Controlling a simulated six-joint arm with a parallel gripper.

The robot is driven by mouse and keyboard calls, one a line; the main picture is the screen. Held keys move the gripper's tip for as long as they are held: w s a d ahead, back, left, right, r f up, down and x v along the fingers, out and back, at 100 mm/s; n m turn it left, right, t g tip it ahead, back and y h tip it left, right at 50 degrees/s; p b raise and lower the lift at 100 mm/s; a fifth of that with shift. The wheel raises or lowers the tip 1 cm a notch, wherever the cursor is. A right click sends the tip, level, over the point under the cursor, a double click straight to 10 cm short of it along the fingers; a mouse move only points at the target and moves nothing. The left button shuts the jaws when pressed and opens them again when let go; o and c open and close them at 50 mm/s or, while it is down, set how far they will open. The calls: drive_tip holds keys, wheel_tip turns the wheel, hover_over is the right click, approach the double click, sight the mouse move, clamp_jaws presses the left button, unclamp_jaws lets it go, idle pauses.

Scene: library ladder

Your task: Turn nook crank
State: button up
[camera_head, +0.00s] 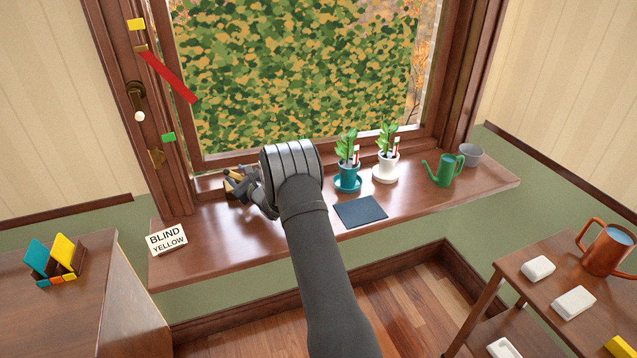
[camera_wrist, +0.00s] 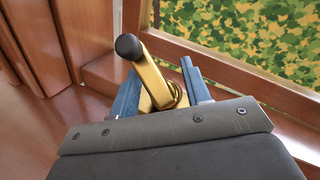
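A brass crank (camera_wrist: 152,77) with a black knob (camera_wrist: 128,46) shows in the wrist view. It is beside the lower window frame. My gripper (camera_wrist: 160,67) has its two fingers apart, one on each side of the crank arm. The left finger looks close to the crank arm; I cannot tell whether it touches. A gap shows by the right finger. In the head view my gripper (camera_head: 240,186) is low over the left end of the sill, and my wrist hides most of the crank. A bit of its brass (camera_head: 229,185) shows there.
The wooden sill (camera_head: 205,252) bears a "BLIND YELLOW" card (camera_head: 166,239), a dark mat (camera_head: 360,211), two potted plants, a green watering can (camera_head: 445,171) and a grey pot (camera_head: 470,154). The left frame carries a yellow tag (camera_head: 136,24), red strip (camera_head: 166,76) and green tag (camera_head: 168,137).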

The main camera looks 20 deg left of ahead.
drive_tip(key=shift+d+m+t, duration=0.1)
drive_tip(key=shift+m+t, duration=0.2)
drive_tip(key=shift+m, duration=0.2)
drive_tip(key=v, duration=1.7)
drive_tip(key=shift+w, duration=0.1)
drive_tip(key=w+d+r+n+g+h, duration=0.1)
drive_tip(key=d+r+n, duration=0.1)
drive_tip(key=d+r, duration=0.3)
drive_tip(key=d+r+n+g, duration=0.1)
drive_tip(key=d+r+n, duration=0.2)
drive_tip(key=d+r, duration=0.3)
drive_tip(key=shift+w+d+h, duration=0.4)
drive_tip(key=shift+d, duration=2.35)
